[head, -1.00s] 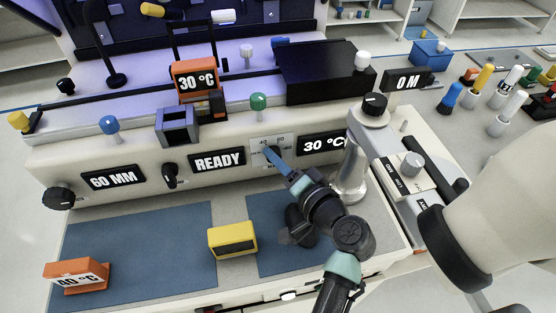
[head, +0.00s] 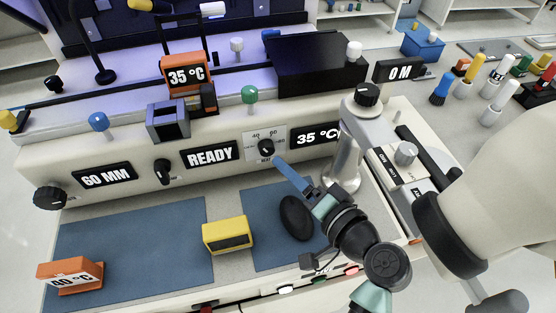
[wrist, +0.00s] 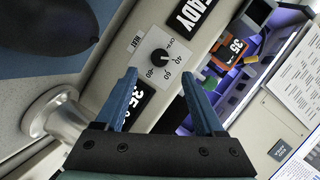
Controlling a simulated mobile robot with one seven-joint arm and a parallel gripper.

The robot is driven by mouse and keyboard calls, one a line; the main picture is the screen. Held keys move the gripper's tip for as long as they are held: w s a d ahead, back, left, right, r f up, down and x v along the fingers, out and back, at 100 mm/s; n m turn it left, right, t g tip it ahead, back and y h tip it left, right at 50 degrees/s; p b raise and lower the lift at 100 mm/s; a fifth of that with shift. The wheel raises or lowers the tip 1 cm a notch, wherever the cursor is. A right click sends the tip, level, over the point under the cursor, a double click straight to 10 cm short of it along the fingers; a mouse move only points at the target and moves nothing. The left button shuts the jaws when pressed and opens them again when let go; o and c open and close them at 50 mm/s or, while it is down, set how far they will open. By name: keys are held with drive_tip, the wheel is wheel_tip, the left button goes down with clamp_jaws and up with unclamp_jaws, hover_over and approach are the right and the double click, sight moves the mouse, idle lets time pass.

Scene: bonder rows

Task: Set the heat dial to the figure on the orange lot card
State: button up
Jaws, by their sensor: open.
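The heat dial is a black knob (head: 266,148) on a white plate marked 40, 60 and HEAT, on the machine's front. In the wrist view the dial (wrist: 159,57) lies beyond and between my fingertips, apart from them. My gripper (head: 279,164) is open and empty, just below and right of the dial. It shows two blue fingers in the wrist view (wrist: 165,88). The display (head: 316,136) right of the dial reads 35 °C. An orange card (head: 71,277) stands on the left mat; its figure is hard to read now and read 40 °C earlier.
An orange sign (head: 185,73) on top reads 35 °C. Other displays read READY (head: 210,154) and 60 MM (head: 107,178), each beside a knob. A yellow box (head: 227,235) and a black oval object (head: 296,217) lie in front. A metal post (head: 345,165) stands close right of my gripper.

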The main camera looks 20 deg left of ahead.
drive_tip(key=shift+v, duration=2.2)
drive_tip(key=shift+s+f, duration=0.1)
